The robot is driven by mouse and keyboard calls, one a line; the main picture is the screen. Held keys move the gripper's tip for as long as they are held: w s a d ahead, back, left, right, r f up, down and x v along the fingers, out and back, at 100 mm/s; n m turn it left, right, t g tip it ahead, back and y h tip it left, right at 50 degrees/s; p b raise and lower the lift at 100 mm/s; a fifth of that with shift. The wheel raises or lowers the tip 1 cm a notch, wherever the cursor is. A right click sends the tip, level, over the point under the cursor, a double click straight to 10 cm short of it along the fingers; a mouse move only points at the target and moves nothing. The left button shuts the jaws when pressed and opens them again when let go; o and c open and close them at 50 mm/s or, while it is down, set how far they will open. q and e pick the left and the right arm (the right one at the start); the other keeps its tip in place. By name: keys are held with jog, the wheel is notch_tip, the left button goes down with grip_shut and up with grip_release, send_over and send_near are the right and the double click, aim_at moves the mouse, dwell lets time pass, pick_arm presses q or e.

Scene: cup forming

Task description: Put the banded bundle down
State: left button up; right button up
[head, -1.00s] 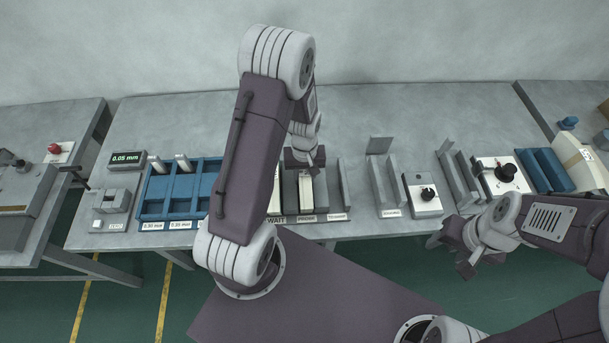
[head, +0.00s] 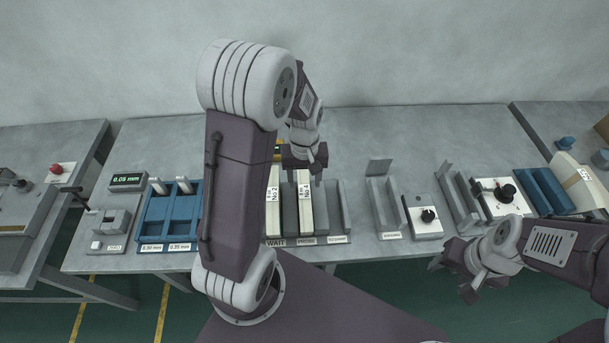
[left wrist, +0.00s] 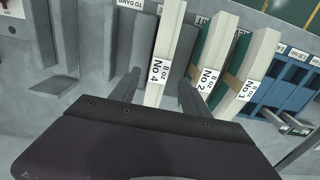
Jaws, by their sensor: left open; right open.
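My left gripper (head: 304,166) is open, above the far end of that bundle. Bundle No 2 (head: 273,200) stands in the WAIT slot to the left, and bundle No 1 (left wrist: 248,75) shows beside it in the left wrist view. My right gripper (head: 467,274) is open and empty in front of the table's right part.
A blue tray (head: 158,234) and a gauge reading 0.05 mm (head: 128,181) are on the left. Grey brackets (head: 375,205), a knob box (head: 423,215) and a blue holder (head: 545,190) stand on the right. The table's back strip is clear.

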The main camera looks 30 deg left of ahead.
pick_arm(q)
jog(key=shift+r, duration=0.9)
jog(key=s+d+m+t, duration=0.1)
jog(key=s+d+m, duration=0.3)
jog(key=s+m, duration=0.2)
jog(key=shift+s+d+r, duration=0.35)
jog(key=shift+s+d, duration=0.05)
jog(key=shift+s, duration=0.7)
jog(key=shift+s, duration=0.1)
